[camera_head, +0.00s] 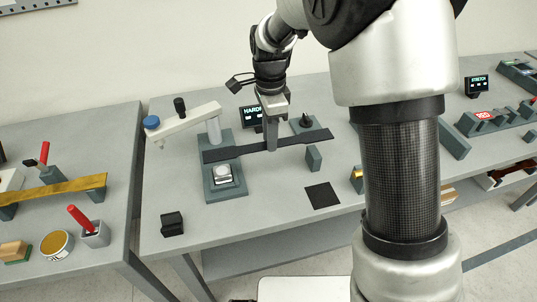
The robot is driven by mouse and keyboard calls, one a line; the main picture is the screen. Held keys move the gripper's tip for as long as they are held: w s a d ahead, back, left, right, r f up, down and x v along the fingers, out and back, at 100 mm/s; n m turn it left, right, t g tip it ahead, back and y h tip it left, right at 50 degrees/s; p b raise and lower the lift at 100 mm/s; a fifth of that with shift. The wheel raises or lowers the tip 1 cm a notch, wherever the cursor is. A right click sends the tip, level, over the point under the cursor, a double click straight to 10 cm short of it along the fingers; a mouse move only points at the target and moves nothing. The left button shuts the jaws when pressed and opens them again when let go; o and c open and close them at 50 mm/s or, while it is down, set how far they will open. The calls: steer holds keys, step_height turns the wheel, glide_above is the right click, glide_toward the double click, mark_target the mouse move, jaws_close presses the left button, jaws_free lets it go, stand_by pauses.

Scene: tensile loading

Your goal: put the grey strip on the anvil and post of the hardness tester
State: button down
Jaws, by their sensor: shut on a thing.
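The dark grey strip (230,151) lies roughly level, crossing the picture above the tester's base. My gripper (271,146) points down and is shut on the strip near its middle. The hardness tester (219,190) has a grey base, an upright column and a pale arm swung out to the left. Its round silver anvil (223,173) is in front of and below the strip's left part. A short grey post (313,159) stands just in front of the strip's right part. I cannot tell whether the strip touches anything beneath it.
The tester's arm (185,124) carries a blue knob. A display (251,118) and a block with a black cone (305,122) stand behind the strip. A black square (322,195) and a small black block (172,223) lie toward the front. The table's front middle is clear.

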steer(key=shift+f, duration=2.85)
steer(key=shift+f, duration=0.1)
steer(key=shift+f+b, duration=0.1)
steer(key=shift+b, duration=0.2)
steer(key=c, duration=1.5)
jaws_free()
